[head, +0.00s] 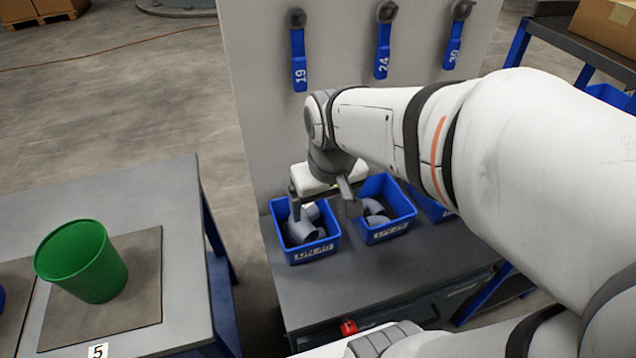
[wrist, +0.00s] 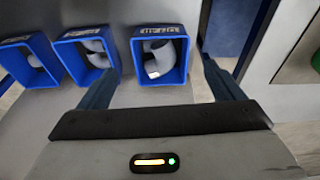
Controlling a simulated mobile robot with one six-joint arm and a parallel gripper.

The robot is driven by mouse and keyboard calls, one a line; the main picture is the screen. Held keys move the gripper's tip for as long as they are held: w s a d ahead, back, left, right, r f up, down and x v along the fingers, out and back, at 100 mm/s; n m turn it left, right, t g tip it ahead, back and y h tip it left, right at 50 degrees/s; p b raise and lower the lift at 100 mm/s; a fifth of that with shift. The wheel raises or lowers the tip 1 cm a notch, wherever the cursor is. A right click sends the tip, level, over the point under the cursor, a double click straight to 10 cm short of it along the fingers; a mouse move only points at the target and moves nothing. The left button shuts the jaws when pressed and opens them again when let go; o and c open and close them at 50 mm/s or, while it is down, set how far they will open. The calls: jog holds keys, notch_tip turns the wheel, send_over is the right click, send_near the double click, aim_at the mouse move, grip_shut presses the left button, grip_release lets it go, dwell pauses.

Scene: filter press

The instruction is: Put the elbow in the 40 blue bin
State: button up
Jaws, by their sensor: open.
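The blue bin labelled DN 40 (head: 330,246) is the leftmost blue bin on the grey bench, and it is at the right in the wrist view (wrist: 186,62). Grey elbow fittings (head: 301,230) lie inside it; a curved grey elbow also shows in the wrist view (wrist: 157,62). My gripper (head: 322,200) is over this bin, pointing down, with its fingers apart and nothing between them. In the wrist view the fingertips (wrist: 160,68) are on either side of the bin's image. The gripper partly hides the bin's far side in the head view. No elbow is seen outside the bins.
A second blue bin (head: 386,236) with grey fittings stands close on the right, with a third (head: 430,208) partly behind my arm. An upright grey panel (head: 270,120) with blue-handled valves rises behind. A green bucket (head: 85,262) stands on the left table.

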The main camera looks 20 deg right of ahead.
jog(key=s, duration=0.3)
jog(key=shift+s+d+r+m, duration=0.1)
jog(key=shift+s+r+m, duration=0.05)
jog(key=shift+s+m, duration=0.25)
